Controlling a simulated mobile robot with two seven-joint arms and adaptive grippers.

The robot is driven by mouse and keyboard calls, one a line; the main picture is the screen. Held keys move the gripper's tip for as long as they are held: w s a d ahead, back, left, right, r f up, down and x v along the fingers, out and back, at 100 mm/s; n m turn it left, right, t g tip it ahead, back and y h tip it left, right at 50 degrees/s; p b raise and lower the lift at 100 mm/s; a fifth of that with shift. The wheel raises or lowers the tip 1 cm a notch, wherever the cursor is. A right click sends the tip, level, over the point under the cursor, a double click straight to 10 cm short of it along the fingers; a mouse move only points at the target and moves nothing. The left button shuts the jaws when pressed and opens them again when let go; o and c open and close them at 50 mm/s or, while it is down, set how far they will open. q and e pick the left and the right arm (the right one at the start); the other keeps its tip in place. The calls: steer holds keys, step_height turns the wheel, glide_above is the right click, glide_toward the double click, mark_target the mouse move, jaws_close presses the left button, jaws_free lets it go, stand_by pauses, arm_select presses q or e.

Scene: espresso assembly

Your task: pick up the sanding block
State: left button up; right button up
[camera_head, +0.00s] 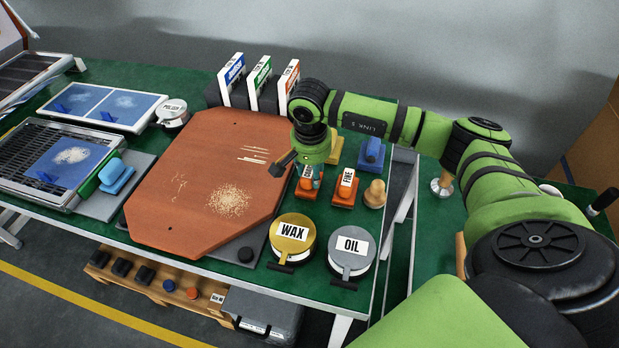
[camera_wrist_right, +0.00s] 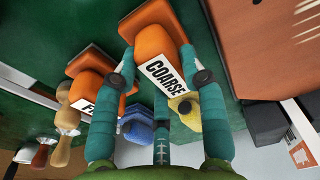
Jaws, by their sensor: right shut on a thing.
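The orange sanding block labelled COARSE (camera_wrist_right: 152,42) sits between the two teal fingers of my right gripper (camera_wrist_right: 160,76) in the right wrist view. The fingers press on both of its sides. In the head view my right gripper (camera_head: 313,176) points down over this block (camera_head: 304,188), and the wrist hides part of it. I cannot tell whether the block touches the table. A second orange block labelled FINE (camera_head: 346,186) stands just to the right; it also shows in the wrist view (camera_wrist_right: 94,88). My left gripper is not in view.
A blue block (camera_head: 371,152) and a wooden knob (camera_head: 375,193) stand close by. The WAX tin (camera_head: 292,236) and OIL tin (camera_head: 351,249) are in front. A brown wooden board (camera_head: 185,200) with dust lies left. Boxes (camera_head: 262,84) stand behind.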

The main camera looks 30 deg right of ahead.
steer(key=shift+r, duration=0.4)
steer(key=r, duration=0.1)
steer(key=r+b, duration=0.1)
steer(key=r, duration=0.1)
steer(key=shift+s+a+r, duration=0.15)
steer(key=shift+s+r, duration=0.15)
steer(key=shift+s, duration=0.1)
steer(key=s+a+r+b, duration=0.2)
steer(key=s+a+r, duration=0.2)
steer(key=s, duration=0.6)
step_height(320, 180, up, 3)
steer(key=shift+f, duration=0.2)
steer(key=shift+s, duration=0.1)
steer(key=o, duration=0.6)
steer(key=c, duration=0.4)
